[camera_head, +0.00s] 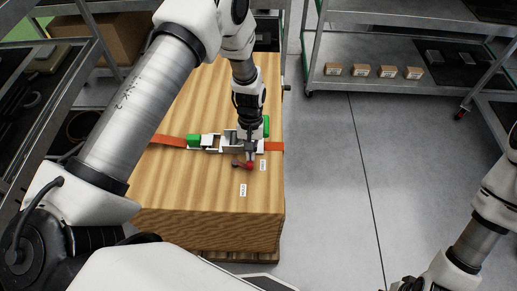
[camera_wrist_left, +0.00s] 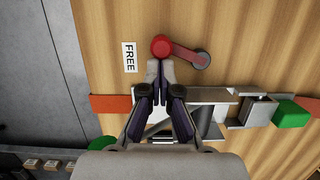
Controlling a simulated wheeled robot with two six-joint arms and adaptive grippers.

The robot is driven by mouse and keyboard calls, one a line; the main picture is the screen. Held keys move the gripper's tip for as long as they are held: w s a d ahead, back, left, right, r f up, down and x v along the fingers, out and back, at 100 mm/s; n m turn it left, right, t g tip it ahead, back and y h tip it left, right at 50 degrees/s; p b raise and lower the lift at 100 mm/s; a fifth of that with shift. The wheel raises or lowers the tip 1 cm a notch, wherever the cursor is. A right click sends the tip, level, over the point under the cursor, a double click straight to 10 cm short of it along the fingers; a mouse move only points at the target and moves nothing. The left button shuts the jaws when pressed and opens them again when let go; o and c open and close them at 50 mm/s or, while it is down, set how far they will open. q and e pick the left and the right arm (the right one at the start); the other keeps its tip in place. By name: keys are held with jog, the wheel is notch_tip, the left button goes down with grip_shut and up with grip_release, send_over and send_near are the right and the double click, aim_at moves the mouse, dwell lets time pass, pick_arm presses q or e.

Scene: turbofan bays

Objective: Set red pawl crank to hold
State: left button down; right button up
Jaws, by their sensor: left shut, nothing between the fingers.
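The red pawl crank has a round red knob (camera_head: 249,166) on a short arm running to a dark pivot at its left in the head view. In the left wrist view the red knob (camera_wrist_left: 161,46) lies left of the pivot (camera_wrist_left: 200,59), and its arm points towards the "FREE" label (camera_wrist_left: 129,57). My left gripper (camera_head: 250,157) is shut and empty. In the left wrist view its fingertips (camera_wrist_left: 160,66) are right at the knob's lower edge; I cannot tell whether they touch. My right gripper is out of view.
An orange strap (camera_head: 170,140) with a metal ratchet and green blocks (camera_head: 193,141) crosses the wooden crate (camera_head: 210,225). A second label (camera_head: 243,190), unreadable, lies nearer the crate's front. Shelving (camera_head: 400,20) with small boxes stands at right. Clear floor (camera_head: 325,180) lies right of the crate.

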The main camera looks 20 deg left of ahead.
pick_arm(q)
jog(key=shift+s+d+m, duration=0.2)
jog(key=shift+s+m, duration=0.15)
jog(key=shift+m, duration=0.65)
jog(key=m, duration=0.1)
jog(key=s+m+y, duration=0.1)
jog(key=m, duration=0.1)
jog(key=shift+s+d+m, duration=0.2)
jog(key=shift+s+m, duration=0.1)
jog(key=shift+w+a, duration=0.1)
jog(key=shift+w+a, duration=0.4)
jog(key=shift+a, duration=0.25)
